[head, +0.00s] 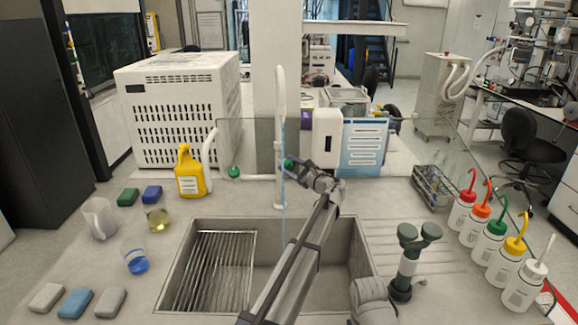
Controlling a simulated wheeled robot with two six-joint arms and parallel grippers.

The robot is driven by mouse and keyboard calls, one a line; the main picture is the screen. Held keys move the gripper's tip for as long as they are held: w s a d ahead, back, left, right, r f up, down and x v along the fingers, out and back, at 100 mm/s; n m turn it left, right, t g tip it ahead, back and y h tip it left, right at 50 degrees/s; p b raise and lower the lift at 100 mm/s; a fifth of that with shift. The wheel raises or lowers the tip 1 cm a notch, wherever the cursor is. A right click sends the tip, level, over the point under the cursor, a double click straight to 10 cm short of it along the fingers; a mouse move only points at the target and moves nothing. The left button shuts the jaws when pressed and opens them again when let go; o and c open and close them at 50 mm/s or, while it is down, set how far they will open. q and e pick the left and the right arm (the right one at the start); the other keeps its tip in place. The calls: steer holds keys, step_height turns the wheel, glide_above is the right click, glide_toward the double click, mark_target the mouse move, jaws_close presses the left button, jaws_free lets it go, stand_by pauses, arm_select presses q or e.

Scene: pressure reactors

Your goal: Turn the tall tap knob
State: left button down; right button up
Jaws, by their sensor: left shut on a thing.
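The tall white tap (280,105) rises behind the sink, in front of a glass panel. Its green knob (288,163) sits on the right side of the tap's column, partly hidden by my gripper. My left gripper (293,166) reaches up from the bottom across the sink and is shut on the green knob. The fingertips are small here, and the exact grip on the knob is hard to see. My right gripper is not in view.
A sink (207,265) with a wire rack lies below the arm. A shorter tap with a green knob (234,172) and a yellow jug (189,175) stand to the left. A green-headed eyewash (406,262) stands right of the sink, with several wash bottles (496,240) beyond.

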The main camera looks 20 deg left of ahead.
arm_select(q)
steer(key=shift+n, duration=1.6)
steer(key=shift+c, duration=1.3)
jaws_free()
steer(key=v, duration=0.8)
steer(key=shift+a, duration=0.1)
